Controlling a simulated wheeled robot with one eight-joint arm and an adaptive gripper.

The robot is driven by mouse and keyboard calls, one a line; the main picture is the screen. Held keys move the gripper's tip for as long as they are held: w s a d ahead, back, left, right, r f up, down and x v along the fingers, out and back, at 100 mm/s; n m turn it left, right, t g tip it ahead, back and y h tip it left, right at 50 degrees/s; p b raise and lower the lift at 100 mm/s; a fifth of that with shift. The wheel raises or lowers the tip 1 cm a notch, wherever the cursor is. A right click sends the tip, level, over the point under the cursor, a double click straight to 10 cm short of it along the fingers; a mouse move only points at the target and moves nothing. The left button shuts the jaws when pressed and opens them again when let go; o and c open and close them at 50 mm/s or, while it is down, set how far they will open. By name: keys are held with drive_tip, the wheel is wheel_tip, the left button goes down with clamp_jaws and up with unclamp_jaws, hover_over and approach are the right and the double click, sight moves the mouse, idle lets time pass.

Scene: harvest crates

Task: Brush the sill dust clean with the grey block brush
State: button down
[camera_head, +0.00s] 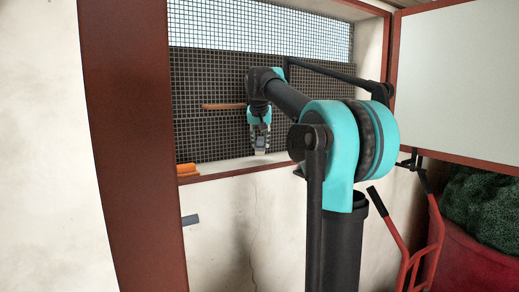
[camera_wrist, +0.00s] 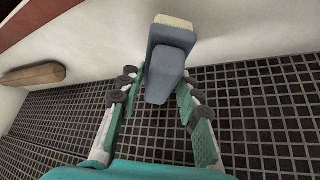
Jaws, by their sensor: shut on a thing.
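My gripper (camera_head: 260,143) hangs down inside the window opening, over the pale sill (camera_head: 225,167). It is shut on the grey block brush (camera_head: 261,151). In the wrist view the blue-grey brush (camera_wrist: 167,70) sits between the two fingers, its cream end pointing away from the gripper. The brush end is low, close to the sill; I cannot tell whether it touches. I cannot make out any dust on the sill in either view.
An orange object (camera_head: 187,169) lies at the sill's left end. A brown wooden bar (camera_head: 223,106) sticks out by the dark mesh (camera_head: 205,130) behind. A red-brown post (camera_head: 130,150) stands left; an open shutter (camera_head: 460,80) is at right. A red hand truck (camera_head: 432,235) stands below it.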

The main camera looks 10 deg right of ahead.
drive_tip(key=shift+r, duration=2.25)
